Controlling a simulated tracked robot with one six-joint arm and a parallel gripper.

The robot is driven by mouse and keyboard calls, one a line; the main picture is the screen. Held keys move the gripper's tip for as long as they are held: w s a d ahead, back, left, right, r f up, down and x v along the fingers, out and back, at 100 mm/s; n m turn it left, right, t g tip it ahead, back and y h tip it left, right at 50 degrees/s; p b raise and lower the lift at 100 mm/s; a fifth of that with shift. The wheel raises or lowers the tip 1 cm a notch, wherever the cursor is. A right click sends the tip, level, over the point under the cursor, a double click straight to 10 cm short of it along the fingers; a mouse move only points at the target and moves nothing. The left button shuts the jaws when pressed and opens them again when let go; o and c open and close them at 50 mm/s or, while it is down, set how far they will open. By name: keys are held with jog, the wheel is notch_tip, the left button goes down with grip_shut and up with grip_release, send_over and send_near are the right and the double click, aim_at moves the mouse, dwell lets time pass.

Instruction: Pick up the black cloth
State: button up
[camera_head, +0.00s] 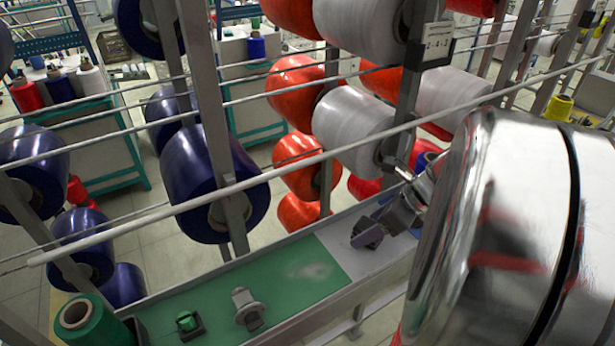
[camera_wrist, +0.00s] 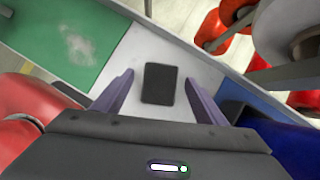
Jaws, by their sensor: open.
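The black cloth (camera_wrist: 159,84) shows in the wrist view as a small dark rectangle lying flat on the light grey section of the bench (camera_wrist: 146,55). My gripper (camera_wrist: 158,82) is open, its two purple fingers apart, one on each side of the cloth in the picture. The fingers do not visibly touch it, and I cannot tell their height above it. In the head view my gripper (camera_head: 367,236) is over the grey section, and the cloth cannot be made out there.
The green section of the bench (camera_head: 290,273) holds a grey bobbin-like part (camera_head: 247,309) and a small green item in a black holder (camera_head: 187,323). Large blue (camera_head: 205,170) and orange (camera_head: 300,165) spools hang on racks behind. Metal rails cross the head view.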

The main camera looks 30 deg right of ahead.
aim_at(370, 226)
jog(key=shift+w+a+f, duration=0.1)
jog(key=shift+w+f, duration=0.1)
jog(key=shift+f, duration=0.2)
jog(key=c, duration=1.2)
jog(key=shift+r, duration=0.15)
notch_tip(370, 226, up, 10)
jog(key=shift+f, duration=0.1)
dwell(0.5)
